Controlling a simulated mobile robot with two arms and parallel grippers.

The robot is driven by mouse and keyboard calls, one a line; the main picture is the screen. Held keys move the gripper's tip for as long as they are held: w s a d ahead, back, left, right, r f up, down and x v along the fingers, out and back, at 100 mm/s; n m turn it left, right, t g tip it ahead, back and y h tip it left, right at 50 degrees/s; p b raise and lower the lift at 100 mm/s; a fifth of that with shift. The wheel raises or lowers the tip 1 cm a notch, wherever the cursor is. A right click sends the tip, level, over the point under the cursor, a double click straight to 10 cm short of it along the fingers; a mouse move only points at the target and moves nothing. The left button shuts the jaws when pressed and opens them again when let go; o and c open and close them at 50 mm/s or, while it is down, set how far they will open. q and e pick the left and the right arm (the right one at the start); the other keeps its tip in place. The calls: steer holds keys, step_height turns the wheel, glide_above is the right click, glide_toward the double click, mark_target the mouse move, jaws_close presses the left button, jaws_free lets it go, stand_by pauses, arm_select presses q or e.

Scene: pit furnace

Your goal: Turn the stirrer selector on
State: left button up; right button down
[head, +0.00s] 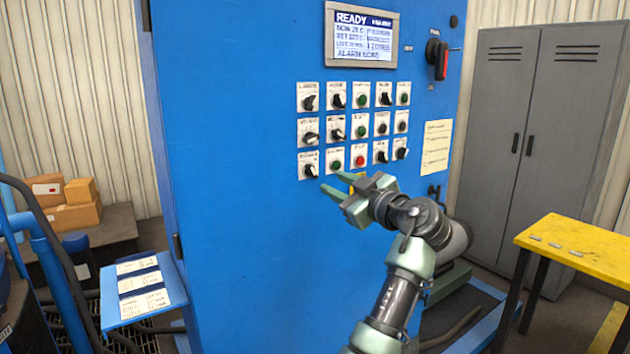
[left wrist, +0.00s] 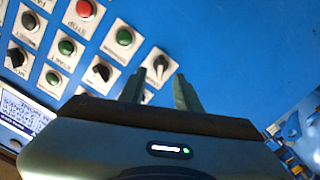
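A blue control panel carries rows of selectors and buttons on white plates. The label text is too small to read, so I cannot confirm which is the stirrer selector. The bottom-left black selector (head: 310,171) is nearest my left gripper (head: 331,181), which is just below and to its right. In the left wrist view this selector (left wrist: 158,63) shows just past the tips of my left gripper (left wrist: 160,77), roughly between them. The fingers are apart with nothing held, and I see no clear contact. My right gripper is not in view.
A green button (head: 335,165) and a red button (head: 360,160) sit right of the bottom-left selector. A display (head: 362,37) reads READY. A yellow table (head: 580,240) and grey cabinet (head: 545,110) stand right.

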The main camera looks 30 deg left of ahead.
mark_target(314, 172)
arm_select(q)
steer(key=shift+n+g, duration=0.3)
steer(key=shift+n, duration=0.1)
steer(key=p+x, duration=0.1)
steer(key=x, duration=0.1)
steer(key=p+x, duration=0.1)
steer(key=x, duration=0.1)
steer(key=r+x, duration=0.1)
steer(key=x, duration=0.1)
steer(key=shift+s+a+r+p, duration=0.1)
steer(key=shift+s+a+p, duration=0.05)
steer(key=shift+a+p, duration=0.3)
steer(key=shift+w+a, duration=0.25)
steer(key=shift+a, duration=0.3)
steer(key=shift+w, duration=0.1)
jaws_close()
